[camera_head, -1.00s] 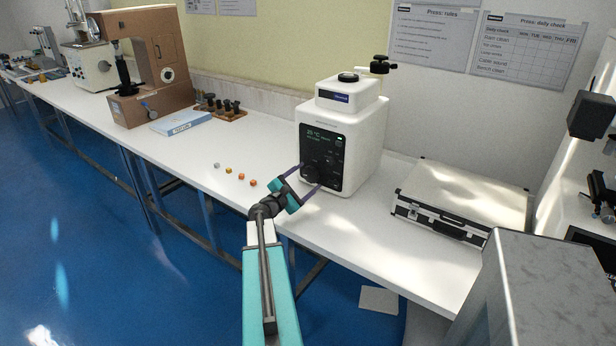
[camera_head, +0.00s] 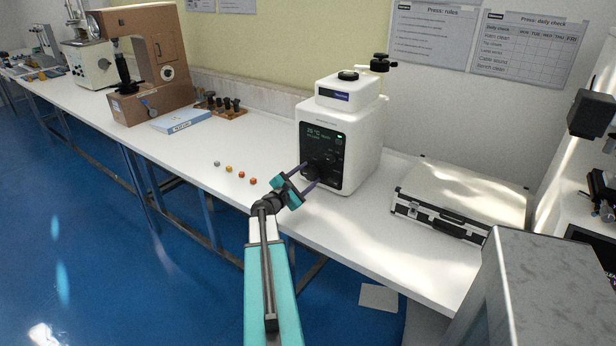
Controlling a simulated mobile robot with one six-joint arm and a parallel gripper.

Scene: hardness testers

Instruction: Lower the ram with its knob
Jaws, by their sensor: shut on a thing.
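A white press (camera_head: 357,130) stands on the bench with a black front panel (camera_head: 333,143) that has a small lit display and dark knobs. My gripper (camera_head: 311,173) reaches the lower left of this panel from the front. Its two purple fingers are shut on a dark knob (camera_head: 313,169), one finger on either side. The knob is small and partly hidden by the fingers, so its turn cannot be read. A black knob on a side arm (camera_head: 380,66) shows at the top of the press. I cannot make out the ram.
A silver case (camera_head: 460,195) is to the right. A brown machine (camera_head: 150,65), a blue box (camera_head: 180,121) and a wooden rack (camera_head: 222,109) stand farther left.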

